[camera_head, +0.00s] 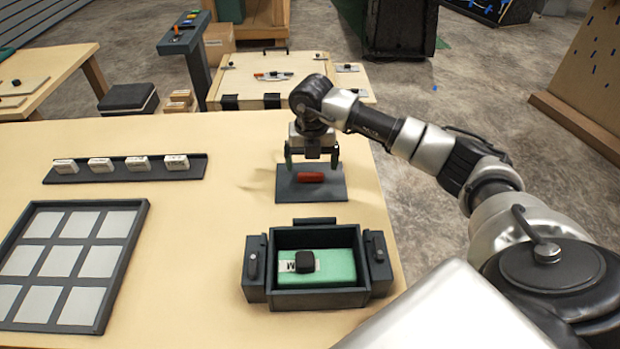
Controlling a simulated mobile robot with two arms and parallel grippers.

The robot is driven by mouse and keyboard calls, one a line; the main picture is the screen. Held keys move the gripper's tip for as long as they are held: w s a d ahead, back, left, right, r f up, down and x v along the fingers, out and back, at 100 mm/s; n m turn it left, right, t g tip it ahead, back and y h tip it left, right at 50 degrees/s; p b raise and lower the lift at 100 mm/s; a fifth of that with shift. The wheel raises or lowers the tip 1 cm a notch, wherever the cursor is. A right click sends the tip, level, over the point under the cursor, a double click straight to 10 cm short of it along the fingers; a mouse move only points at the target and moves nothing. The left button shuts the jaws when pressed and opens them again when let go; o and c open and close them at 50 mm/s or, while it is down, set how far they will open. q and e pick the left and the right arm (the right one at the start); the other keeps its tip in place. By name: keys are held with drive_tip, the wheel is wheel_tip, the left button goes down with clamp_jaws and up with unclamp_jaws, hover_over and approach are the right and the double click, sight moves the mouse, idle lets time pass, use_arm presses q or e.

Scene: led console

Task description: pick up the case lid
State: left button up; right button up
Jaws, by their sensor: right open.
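The case lid appears to be the flat dark plate (330,192) with a red handle (311,176) on its top, lying flat on the table behind the case. My right gripper (312,164) is open, pointing down over the plate's back half. Its two fingers stand apart, to the left and right of the red handle; I cannot tell whether they touch anything. The case (318,299) is a dark open-topped box nearer me, with a latch-like block on each side. Inside it lies a green block (337,272) with a black knob and a white label marked M. My left gripper is not in view.
A dark rail (130,175) with several white labelled blocks stands at the back left of the table (190,240). A framed tray (137,225) of grey tiles lies at the left. Bare table lies between tray and case. A workbench (240,75) stands behind.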

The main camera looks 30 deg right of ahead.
sight(310, 170)
wheel_tip(310, 170, down, 2)
drive_tip(key=shift+a+f, duration=0.15)
drive_tip(key=shift+f, duration=0.6)
drive_tip(key=shift+c, duration=1.2)
drive_tip(key=shift+w, duration=0.1)
drive_tip(key=c, duration=0.8)
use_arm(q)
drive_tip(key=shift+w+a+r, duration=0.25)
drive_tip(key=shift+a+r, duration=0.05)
use_arm(e)
drive_tip(key=shift+r, duration=0.15)
